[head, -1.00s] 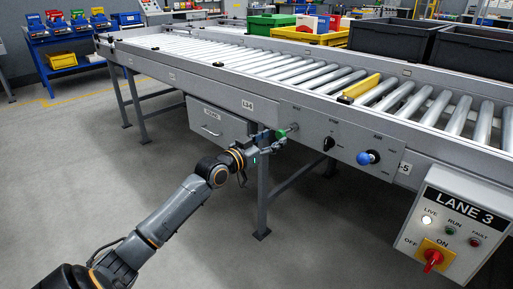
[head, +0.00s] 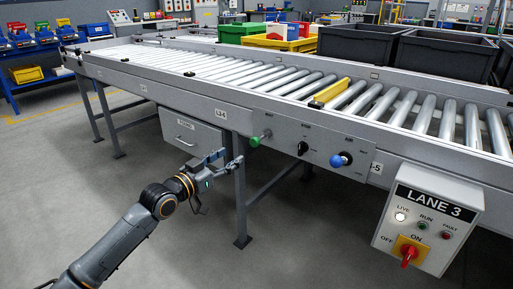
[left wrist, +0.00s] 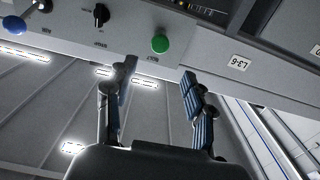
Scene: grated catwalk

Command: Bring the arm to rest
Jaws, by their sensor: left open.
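My left gripper (head: 229,161) is open and empty in front of the conveyor's side panel, below and left of a green knob (head: 255,142). In the left wrist view its two fingers (left wrist: 152,105) stand apart with nothing between them, and the green knob (left wrist: 160,44) is beyond them, not touched. My left arm (head: 122,243) reaches up from the bottom left of the head view. My right gripper is not in view.
The roller conveyor (head: 130,83) crosses the view. Its panel carries a black switch (head: 303,148) and a blue knob (head: 340,160). A grey drawer (head: 190,134) hangs below. The LANE 3 box (head: 428,229) stands at right. Open floor (head: 60,190) lies at left.

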